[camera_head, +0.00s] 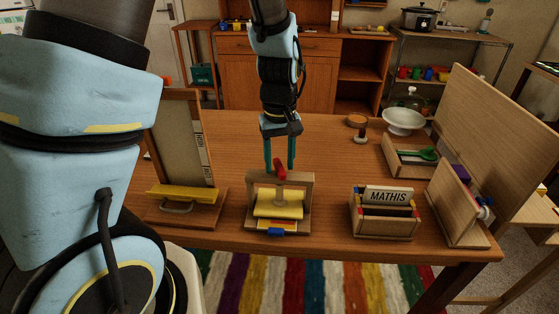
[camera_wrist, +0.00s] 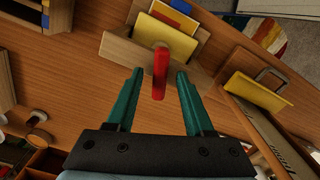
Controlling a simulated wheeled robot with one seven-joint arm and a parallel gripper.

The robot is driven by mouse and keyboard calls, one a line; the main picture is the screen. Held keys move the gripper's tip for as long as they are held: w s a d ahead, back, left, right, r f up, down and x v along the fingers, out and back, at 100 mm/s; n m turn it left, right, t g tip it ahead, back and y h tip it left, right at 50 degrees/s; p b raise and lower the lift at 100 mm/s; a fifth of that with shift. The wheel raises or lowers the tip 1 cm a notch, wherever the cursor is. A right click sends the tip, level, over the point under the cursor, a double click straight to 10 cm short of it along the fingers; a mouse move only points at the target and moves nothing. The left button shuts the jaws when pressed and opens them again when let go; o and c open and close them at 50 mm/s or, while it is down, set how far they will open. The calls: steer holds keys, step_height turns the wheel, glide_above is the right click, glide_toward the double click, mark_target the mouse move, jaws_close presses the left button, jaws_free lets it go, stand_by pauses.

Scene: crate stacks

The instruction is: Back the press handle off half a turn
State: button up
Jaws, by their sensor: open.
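The wooden press (camera_head: 279,205) stands near the front edge of the table, with a yellow plate (camera_head: 279,204) in its frame. Its red handle (camera_head: 280,171) is on top of the frame. In the wrist view the red handle (camera_wrist: 160,73) lies between the fingertips, with a gap on each side. My gripper (camera_head: 280,168) is open, pointing down over the press, with teal fingers on either side of the handle. It also shows in the wrist view (camera_wrist: 158,74). A blue piece (camera_head: 276,232) is at the press's front.
A board stand with a yellow ledge (camera_head: 184,193) is left of the press. A wooden box with a "MATHIS" card (camera_head: 388,195) is to the right. A tall wooden panel (camera_head: 499,135), a white bowl (camera_head: 403,121) and a small tray are farther right. Table between them is clear.

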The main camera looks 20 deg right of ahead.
mark_target(280, 166)
step_height(280, 166, up, 11)
steer(key=b, duration=0.1)
stand_by(0.4)
steer(key=shift+o, duration=0.3)
steer(key=shift+f, duration=0.1)
